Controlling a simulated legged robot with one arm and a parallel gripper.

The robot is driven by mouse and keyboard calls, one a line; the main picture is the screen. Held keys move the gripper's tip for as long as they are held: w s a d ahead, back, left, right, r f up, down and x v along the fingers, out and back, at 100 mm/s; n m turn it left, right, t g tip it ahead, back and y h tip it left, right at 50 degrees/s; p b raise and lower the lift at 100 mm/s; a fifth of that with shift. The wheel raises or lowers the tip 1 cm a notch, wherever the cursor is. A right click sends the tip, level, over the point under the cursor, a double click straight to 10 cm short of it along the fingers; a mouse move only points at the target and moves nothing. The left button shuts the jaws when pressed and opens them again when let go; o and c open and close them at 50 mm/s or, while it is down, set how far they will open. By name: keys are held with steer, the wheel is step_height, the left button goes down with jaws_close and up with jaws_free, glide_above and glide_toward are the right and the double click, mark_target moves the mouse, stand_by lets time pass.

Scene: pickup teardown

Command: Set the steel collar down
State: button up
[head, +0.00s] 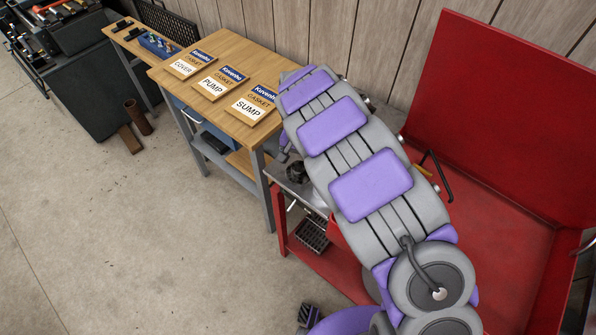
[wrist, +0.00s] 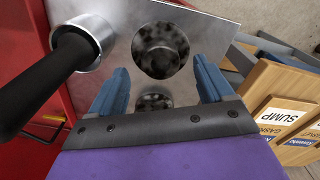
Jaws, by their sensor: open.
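In the wrist view my gripper (wrist: 161,72) is open, its two blue fingers spread apart over a grey metal plate. A round metal piece with dark mottled stains (wrist: 160,50) shows just beyond the fingertips. A second, similar stained piece (wrist: 154,102) shows between the fingers, with a visible gap on each side. I cannot tell for sure which piece is the steel collar, or whether these two are parts of one thing. In the head view a dark round piece (head: 297,172) sits on the grey plate beside my arm, which hides my fingertips.
A bright steel cylinder with a black handle (wrist: 85,38) lies left of the fingers. A red bench with a tall back panel (head: 500,110) is at right. A wooden table (head: 185,70) bears gasket packs marked COVER, PUMP and SUMP (head: 250,106). The floor at left is mostly clear.

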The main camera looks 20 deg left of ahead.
mark_target(299, 167)
step_height(299, 167, down, 4)
steer(key=shift+a+f+b, duration=0.1)
steer(key=shift+b, duration=0.25)
steer(key=shift+s, duration=0.1)
jaws_close()
stand_by(0.4)
